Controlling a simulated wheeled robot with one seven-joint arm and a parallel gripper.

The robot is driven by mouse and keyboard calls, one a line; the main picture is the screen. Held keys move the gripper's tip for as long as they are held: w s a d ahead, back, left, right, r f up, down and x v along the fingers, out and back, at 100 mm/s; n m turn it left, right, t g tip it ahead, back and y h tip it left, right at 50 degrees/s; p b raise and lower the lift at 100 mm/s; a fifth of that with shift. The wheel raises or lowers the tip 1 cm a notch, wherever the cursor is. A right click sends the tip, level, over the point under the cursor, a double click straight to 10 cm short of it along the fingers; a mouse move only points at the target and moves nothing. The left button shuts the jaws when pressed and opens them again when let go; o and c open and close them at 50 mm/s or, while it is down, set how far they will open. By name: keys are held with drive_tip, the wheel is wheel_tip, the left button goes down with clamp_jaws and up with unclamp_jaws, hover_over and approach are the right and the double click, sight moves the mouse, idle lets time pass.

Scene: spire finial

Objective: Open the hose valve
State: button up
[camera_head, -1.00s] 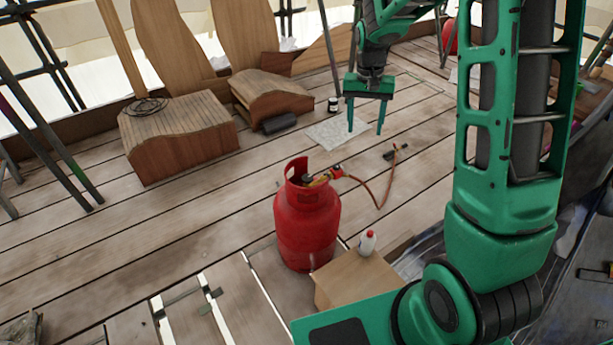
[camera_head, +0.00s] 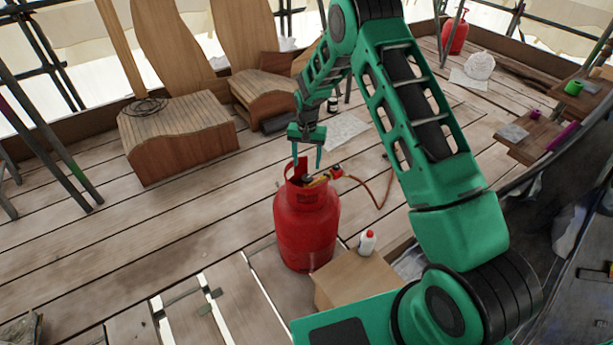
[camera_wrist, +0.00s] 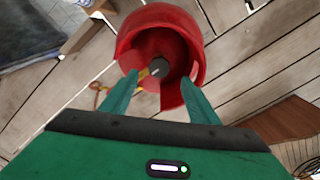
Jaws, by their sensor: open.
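A red gas cylinder (camera_head: 306,228) stands upright on the plank floor, with a cut-out collar around its top. Inside the collar sits a valve (camera_head: 318,180) with yellow and red fittings; an orange hose (camera_head: 381,192) runs from it to the right. My gripper (camera_head: 307,164) is open and empty, pointing down just above the collar. In the wrist view the cylinder (camera_wrist: 182,30) lies beyond my fingertips (camera_wrist: 160,80), with the dark valve top (camera_wrist: 158,67) between them. I cannot tell whether the fingers touch the collar. The hose valve's handle is too small to make out clearly.
A cardboard box (camera_head: 350,284) with a white red-capped bottle (camera_head: 367,243) stands close to the cylinder's right front. Wooden blocks (camera_head: 180,135) stand at the back left. Floor gaps (camera_head: 215,310) lie in front. Another red cylinder (camera_head: 455,35) stands far back right.

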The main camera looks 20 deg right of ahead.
sight(307, 178)
wheel_tip(307, 178, down, 8)
drive_tip(key=shift+r, duration=0.15)
idle(0.3)
drive_tip(key=shift+d, duration=0.1)
drive_tip(key=c, duration=1)
